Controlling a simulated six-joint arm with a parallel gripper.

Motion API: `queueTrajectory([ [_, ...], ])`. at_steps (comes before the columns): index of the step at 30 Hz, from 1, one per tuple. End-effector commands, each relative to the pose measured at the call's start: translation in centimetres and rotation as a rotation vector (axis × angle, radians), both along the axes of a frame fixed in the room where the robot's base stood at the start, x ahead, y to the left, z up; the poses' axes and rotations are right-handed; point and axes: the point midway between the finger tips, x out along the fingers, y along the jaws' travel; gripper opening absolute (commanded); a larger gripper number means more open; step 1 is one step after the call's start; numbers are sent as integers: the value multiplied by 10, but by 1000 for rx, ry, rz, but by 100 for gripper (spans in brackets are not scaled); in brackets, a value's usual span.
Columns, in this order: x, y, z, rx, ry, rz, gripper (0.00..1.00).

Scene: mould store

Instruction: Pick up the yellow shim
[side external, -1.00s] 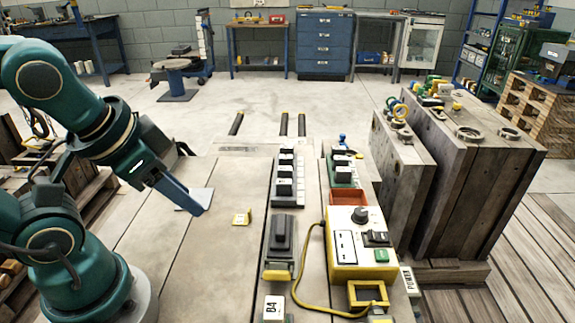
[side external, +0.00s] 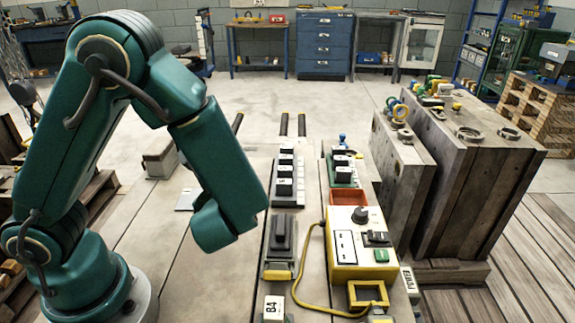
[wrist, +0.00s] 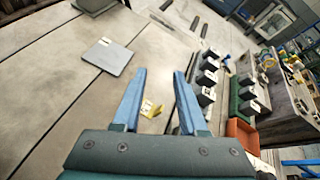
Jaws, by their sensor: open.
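The yellow shim (wrist: 150,108) lies flat on the pale table in the wrist view, showing between the two blue fingers of my gripper (wrist: 160,73). The fingers are apart with nothing held between them. The shim's height gap to the fingers cannot be told. In the side external view my arm hides the shim and the gripper's fingers.
A grey square plate (wrist: 103,58) lies to the left on the table. A row of dark blocks (wrist: 207,78) stands close to the right finger. A yellow control box (side external: 348,262) with a yellow cable and an orange-red bin (side external: 349,197) stand further right.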

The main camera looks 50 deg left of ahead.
Motion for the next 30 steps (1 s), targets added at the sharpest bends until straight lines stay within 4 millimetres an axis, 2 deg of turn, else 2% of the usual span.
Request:
queueTrajectory([
  [3,9,-22,-25,123,96,-177,42],
  [6,8,-34,-43,190,157,-273,42],
  [13,0,-42,-60,254,222,-346,42],
  [30,32,-11,-78,250,220,-345,42],
])
